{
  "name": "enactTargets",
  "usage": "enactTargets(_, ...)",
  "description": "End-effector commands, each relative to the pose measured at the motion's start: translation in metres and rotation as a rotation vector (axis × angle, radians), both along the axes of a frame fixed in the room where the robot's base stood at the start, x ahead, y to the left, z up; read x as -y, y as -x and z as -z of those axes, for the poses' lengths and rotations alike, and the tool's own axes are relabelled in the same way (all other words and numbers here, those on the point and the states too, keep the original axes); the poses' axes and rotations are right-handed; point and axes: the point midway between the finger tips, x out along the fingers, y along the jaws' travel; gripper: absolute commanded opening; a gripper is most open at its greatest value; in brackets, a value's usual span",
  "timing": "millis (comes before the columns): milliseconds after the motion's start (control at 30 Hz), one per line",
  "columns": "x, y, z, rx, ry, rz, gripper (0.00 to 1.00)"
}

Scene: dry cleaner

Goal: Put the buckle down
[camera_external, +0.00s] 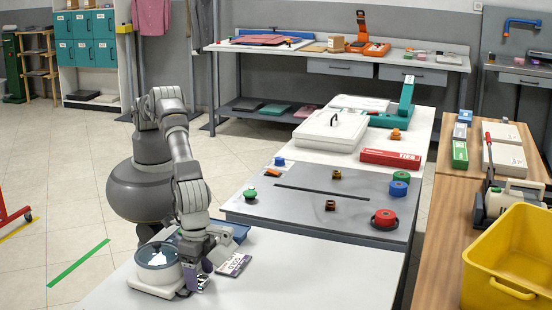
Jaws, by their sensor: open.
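My gripper (196,277) is low over the white front table (300,270), just right of a round glass-topped device (158,256). The jaws are open, and the fingertips are small and partly hidden by the wrist. I cannot make out the buckle for sure; it may be hidden at or below the fingers. A printed purple-and-white card (233,265) lies right of the gripper, close to it. A blue tray (236,231) is behind the wrist and partly covered by it.
A grey worktop (300,215) behind holds colored spools and small brown parts. A white lidded case (331,130) and a red box (390,158) stand further back. A yellow crate (510,262) is at the right. The front table's right half is clear.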

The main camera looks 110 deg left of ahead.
Motion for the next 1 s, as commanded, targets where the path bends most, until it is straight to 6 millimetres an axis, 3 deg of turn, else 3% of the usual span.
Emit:
enactTargets(200,0.001,0.000,-0.054,0.002,0.002,0.001,0.73)
enactTargets(400,0.000,0.000,-0.096,0.002,0.001,0.000,0.73)
enactTargets(600,0.000,0.000,-0.113,0.001,0.000,0.000,0.73)
enactTargets(867,-0.001,-0.002,-0.116,0.004,0.003,-0.001,0.73)
enactTargets(967,-0.011,-0.018,-0.142,0.037,0.035,-0.004,0.73)
enactTargets(1000,-0.020,-0.031,-0.162,0.065,0.060,-0.006,0.73)
